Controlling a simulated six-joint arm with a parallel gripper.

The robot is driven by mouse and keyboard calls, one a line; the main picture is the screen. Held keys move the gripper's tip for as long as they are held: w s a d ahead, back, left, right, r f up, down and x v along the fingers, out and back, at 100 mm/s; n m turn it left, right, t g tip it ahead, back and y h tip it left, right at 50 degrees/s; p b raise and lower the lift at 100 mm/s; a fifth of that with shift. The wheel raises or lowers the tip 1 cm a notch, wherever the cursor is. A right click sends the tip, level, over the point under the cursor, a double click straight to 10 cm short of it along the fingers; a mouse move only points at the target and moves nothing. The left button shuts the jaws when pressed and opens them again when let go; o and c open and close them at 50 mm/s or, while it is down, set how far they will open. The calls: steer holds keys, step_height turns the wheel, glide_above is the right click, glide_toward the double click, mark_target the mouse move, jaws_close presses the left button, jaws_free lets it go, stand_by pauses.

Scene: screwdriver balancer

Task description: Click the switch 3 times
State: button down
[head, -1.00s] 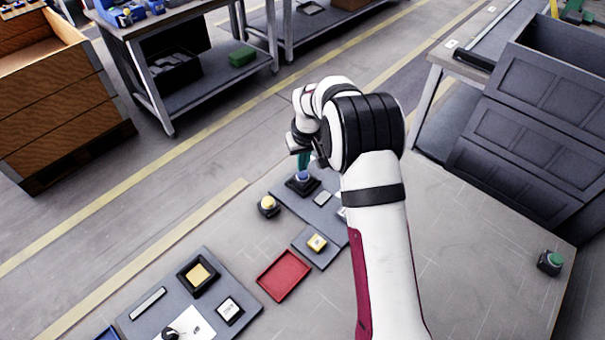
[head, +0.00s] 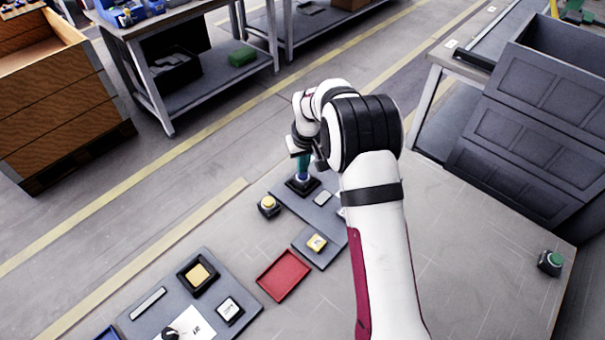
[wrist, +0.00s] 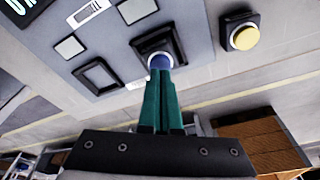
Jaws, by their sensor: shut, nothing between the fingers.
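The switch, a blue round button (wrist: 160,62) in a square black housing (wrist: 153,46), sits on a grey panel in the wrist view. It also shows below my gripper in the head view, where the black housing (head: 303,187) is clear. My gripper (wrist: 160,72) has two teal fingers closed together with nothing between them. The fingertips are right at the blue button and partly cover it. I cannot tell whether they touch it or how far it is pressed. In the head view my gripper (head: 303,174) points down over the housing.
A yellow button (head: 268,206) stands left of the panel; it also shows in the wrist view (wrist: 244,37).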

steer(key=shift+f, duration=0.45)
stand_by(0.5)
steer(key=shift+r, duration=3.5)
step_height(320, 180, up, 6)
step_height(320, 180, down, 11)
steer(key=shift+f, duration=0.15)
